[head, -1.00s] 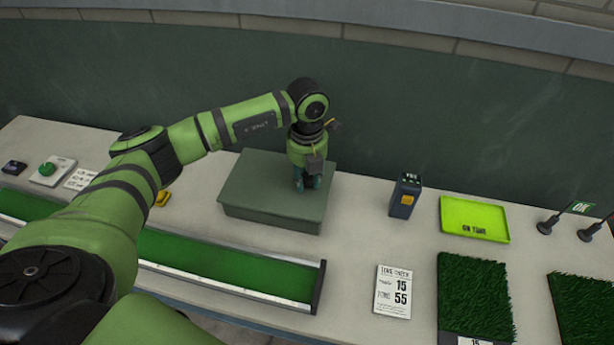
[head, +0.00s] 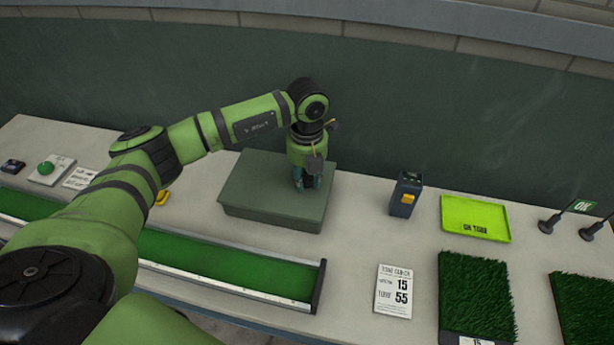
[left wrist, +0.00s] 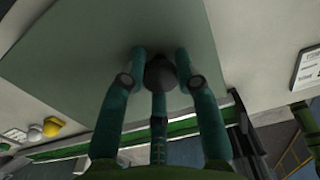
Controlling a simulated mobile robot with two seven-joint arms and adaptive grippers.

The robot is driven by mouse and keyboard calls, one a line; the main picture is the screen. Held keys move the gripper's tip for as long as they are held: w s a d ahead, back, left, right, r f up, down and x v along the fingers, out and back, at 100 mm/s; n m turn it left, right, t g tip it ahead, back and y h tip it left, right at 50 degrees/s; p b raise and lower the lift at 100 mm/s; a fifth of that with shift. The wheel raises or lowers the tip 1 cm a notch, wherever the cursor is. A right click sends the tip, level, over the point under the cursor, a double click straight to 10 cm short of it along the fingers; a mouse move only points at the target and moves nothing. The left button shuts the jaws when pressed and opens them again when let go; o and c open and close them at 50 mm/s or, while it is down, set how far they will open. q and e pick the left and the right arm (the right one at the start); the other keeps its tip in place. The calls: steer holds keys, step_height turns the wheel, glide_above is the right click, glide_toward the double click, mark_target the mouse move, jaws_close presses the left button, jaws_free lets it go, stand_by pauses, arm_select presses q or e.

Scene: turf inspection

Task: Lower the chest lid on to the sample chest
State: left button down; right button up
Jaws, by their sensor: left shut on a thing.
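The sample chest (head: 270,218) is a grey-green box at the middle of the bench. The chest lid (head: 252,185) lies flat over its top, with no clear gap showing between them in the head view. My left gripper (head: 307,184) points down at the lid's right part and is shut on its dark round knob. In the left wrist view the fingers (left wrist: 160,85) close around the knob (left wrist: 160,72), and the lid (left wrist: 95,45) spreads behind it. My right gripper is in neither view.
A green turf trough (head: 220,265) runs along the front of the chest. A dark meter (head: 405,194), a lime tray (head: 475,218), a printed card (head: 393,291) and turf samples (head: 475,292) stand to the right. A green button (head: 47,168) is far left.

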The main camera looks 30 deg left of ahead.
arm_select(q)
steer(key=c, duration=0.8)
jaws_free()
steer(key=shift+c, duration=0.2)
